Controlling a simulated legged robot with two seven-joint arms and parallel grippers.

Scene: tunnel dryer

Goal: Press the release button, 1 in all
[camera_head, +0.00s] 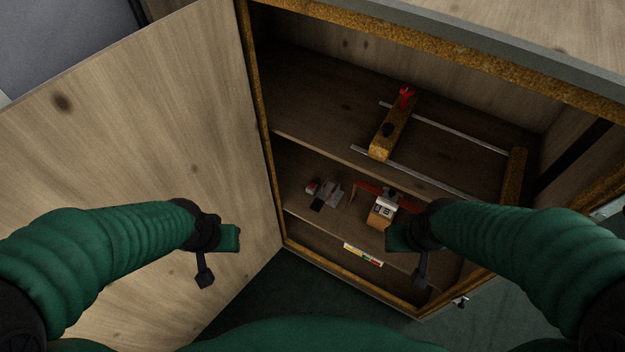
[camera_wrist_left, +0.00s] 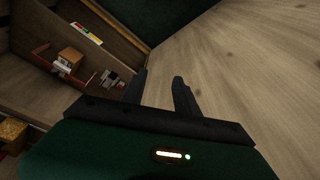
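Several small devices sit in an open wooden cabinet; I cannot tell which part is the release button. On the lower shelf, a wooden block (camera_head: 378,217) carries a white and grey unit (camera_head: 385,207), beside a red bar (camera_head: 367,188). A small grey device with a red part (camera_head: 326,191) lies to its left. Both also show in the left wrist view: the block (camera_wrist_left: 70,57) and the grey device (camera_wrist_left: 112,79). My left gripper (camera_wrist_left: 158,82) is open and empty, near the door and apart from the devices.
The cabinet door (camera_head: 150,130) stands open at left. A coloured label (camera_head: 363,254) is on the lower shelf's front edge.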

